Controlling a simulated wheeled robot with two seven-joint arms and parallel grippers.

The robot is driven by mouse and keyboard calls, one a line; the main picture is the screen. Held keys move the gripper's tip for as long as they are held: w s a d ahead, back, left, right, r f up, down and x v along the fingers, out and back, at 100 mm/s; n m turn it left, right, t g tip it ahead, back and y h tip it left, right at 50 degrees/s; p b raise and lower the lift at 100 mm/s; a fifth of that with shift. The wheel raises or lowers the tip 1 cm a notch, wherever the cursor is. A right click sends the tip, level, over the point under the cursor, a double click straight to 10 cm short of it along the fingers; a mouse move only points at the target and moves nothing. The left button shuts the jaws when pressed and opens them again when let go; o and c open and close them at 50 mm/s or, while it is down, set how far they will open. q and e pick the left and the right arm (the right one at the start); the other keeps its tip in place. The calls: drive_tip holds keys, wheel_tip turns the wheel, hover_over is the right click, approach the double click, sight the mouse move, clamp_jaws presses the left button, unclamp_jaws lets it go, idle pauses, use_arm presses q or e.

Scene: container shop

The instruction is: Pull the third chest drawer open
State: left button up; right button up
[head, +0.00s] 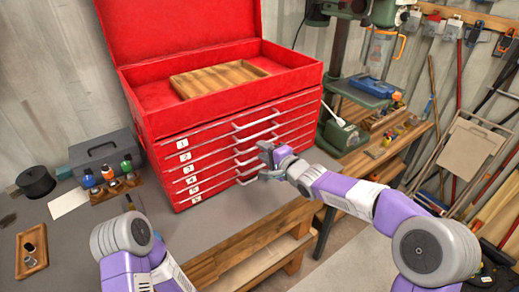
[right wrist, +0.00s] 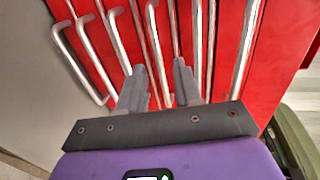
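The red tool chest (head: 160,122) stands on the workbench with its lid up. Its front has several numbered drawers with silver bar handles, all looking shut. The third drawer (head: 211,161) carries the label 3. My right gripper (head: 266,160) is at the chest front, over the middle of the handles, and hides parts of the lower ones. In the right wrist view its two fingers (right wrist: 160,75) are apart and point at the drawer fronts. One bar handle (right wrist: 152,35) runs between them; I cannot tell its number or whether a finger touches it. My left gripper is not clearly visible.
A wooden tray (head: 218,78) lies in the chest's open top. A grey case (head: 102,153), small bottles in a wooden rack (head: 117,186) and a black round object (head: 35,181) stand at left. A drill press (head: 345,50) stands at right.

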drive_tip(key=shift+x, duration=1.5)
drive_tip(key=shift+c, duration=0.2)
clamp_jaws()
